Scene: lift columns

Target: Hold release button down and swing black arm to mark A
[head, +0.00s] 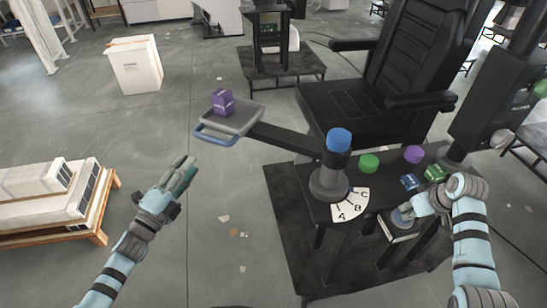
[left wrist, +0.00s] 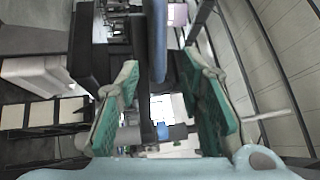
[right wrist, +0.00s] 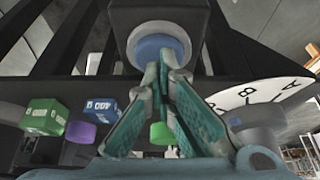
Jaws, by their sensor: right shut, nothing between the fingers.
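The black arm (head: 288,140) runs from a column with a blue top (head: 340,140) out to the left. It ends in a grey tray (head: 246,123) with a blue handle (head: 215,137). My left gripper (head: 187,166) is open and empty, just left of and below the handle. In the left wrist view the handle (left wrist: 158,45) shows ahead, between the open fingers' directions. The round blue release button (right wrist: 150,46) sits in a grey ring. My shut right gripper (right wrist: 164,60) has its fingertips over the button; contact cannot be told. Mark A (head: 341,215) is on the white dial at the column's base.
A purple cube (head: 223,101) stands on the tray. Blue (head: 409,182) and green (head: 434,173) cubes and green (head: 369,164) and purple (head: 413,154) round pieces are on the black table. A black chair (head: 345,108) stands behind.

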